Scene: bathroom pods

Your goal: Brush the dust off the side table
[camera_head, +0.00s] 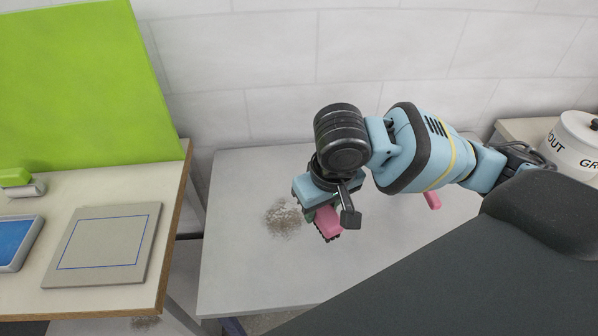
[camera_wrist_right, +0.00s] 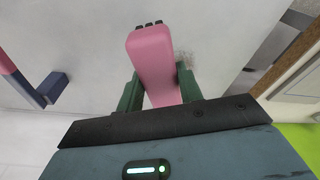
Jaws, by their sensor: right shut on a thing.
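The side table (camera_head: 235,275) has a pale grey top and stands against the tiled wall. A patch of brown-grey dust (camera_head: 283,217) lies on its left half; part of it also shows in the right wrist view (camera_wrist_right: 187,58). My right gripper (camera_head: 318,205) is shut on a pink brush (camera_head: 328,223) with dark bristles, just right of the dust. In the right wrist view the brush (camera_wrist_right: 152,55) points away between the green fingers. The arm hides part of the table, and I cannot tell whether the bristles touch it. My left gripper is out of view.
A pink piece (camera_head: 432,200) shows below my right arm, partly hidden. At left, a wooden-edged table (camera_head: 110,300) holds a grey board (camera_head: 105,245) and a blue-faced tray (camera_head: 18,243). A white lettered canister (camera_head: 572,140) stands at the right. The table's front left is clear.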

